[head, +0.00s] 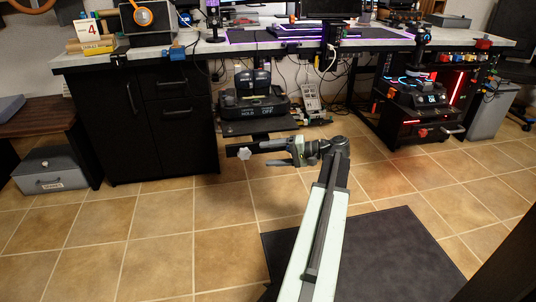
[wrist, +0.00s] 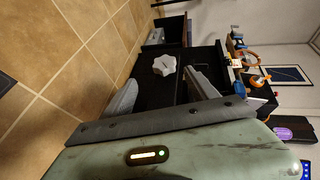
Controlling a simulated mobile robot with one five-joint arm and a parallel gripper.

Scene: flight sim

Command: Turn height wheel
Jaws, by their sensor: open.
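A pale, star-shaped knob (head: 244,153), which looks like the height wheel, shows at the end of a dark bar in front of the desk in the head view. The same knob (wrist: 164,65) faces the camera in the wrist view, ahead of the gap between my fingers. My gripper (head: 272,156) is open and empty, reaching left toward the knob. In the wrist view my gripper (wrist: 159,84) has one finger on either side, and the knob appears beyond the tips, apart from them. How the knob is mounted is partly hidden.
A black cabinet (head: 140,110) stands behind at the left under the desk (head: 270,48). Pedals (head: 250,98) and cables are under the desk. Tiled floor (head: 160,240) is clear in front, with a dark mat (head: 400,260).

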